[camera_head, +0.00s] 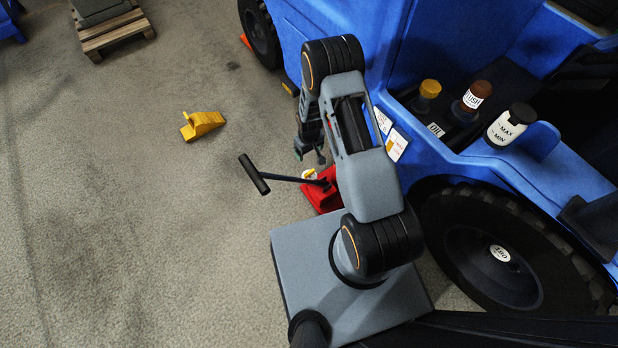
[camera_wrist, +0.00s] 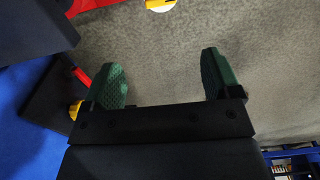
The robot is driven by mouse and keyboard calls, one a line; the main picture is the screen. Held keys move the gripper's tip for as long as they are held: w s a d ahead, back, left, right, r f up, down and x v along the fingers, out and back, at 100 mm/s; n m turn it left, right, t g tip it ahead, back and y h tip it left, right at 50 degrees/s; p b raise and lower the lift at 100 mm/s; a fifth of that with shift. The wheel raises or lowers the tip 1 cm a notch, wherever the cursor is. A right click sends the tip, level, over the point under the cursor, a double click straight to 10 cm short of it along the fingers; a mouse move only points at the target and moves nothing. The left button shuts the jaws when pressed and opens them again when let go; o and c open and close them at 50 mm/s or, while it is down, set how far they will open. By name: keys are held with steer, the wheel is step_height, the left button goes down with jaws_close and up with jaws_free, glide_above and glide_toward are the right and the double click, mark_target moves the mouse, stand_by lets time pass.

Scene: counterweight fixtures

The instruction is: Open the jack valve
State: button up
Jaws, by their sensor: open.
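The red jack (camera_head: 324,192) stands on the floor beside the blue vehicle, partly hidden behind my arm. Its dark handle (camera_head: 255,175) sticks out to the left and ends in a black crossbar. A small white and yellow round part (camera_head: 309,174) shows at the jack; a similar part (camera_wrist: 160,4) is cut off at the top of the wrist view. A small yellow knob (camera_wrist: 75,109) shows beside the left finger, near red jack parts (camera_wrist: 82,77); I cannot tell which part is the valve. My gripper (camera_wrist: 164,80) is open and empty, pointing down near the jack (camera_head: 309,153).
The blue vehicle (camera_head: 385,70) with its large tyre (camera_head: 490,255) fills the right side. Bottles stand in its side recess. A yellow wheel chock (camera_head: 203,125) lies on the floor to the left, and a wooden pallet (camera_head: 112,36) is farther back.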

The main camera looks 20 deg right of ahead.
mark_target(309, 172)
steer(key=f+b, duration=0.2)
steer(key=f, duration=0.3)
steer(key=f+b, duration=0.2)
steer(key=f, duration=0.4)
steer(key=f+b, duration=0.2)
steer(key=f, duration=0.4)
steer(key=shift+s, duration=0.3)
steer(key=shift+c, duration=0.3)
steer(key=c, duration=0.9)
steer(key=shift+o, duration=0.2)
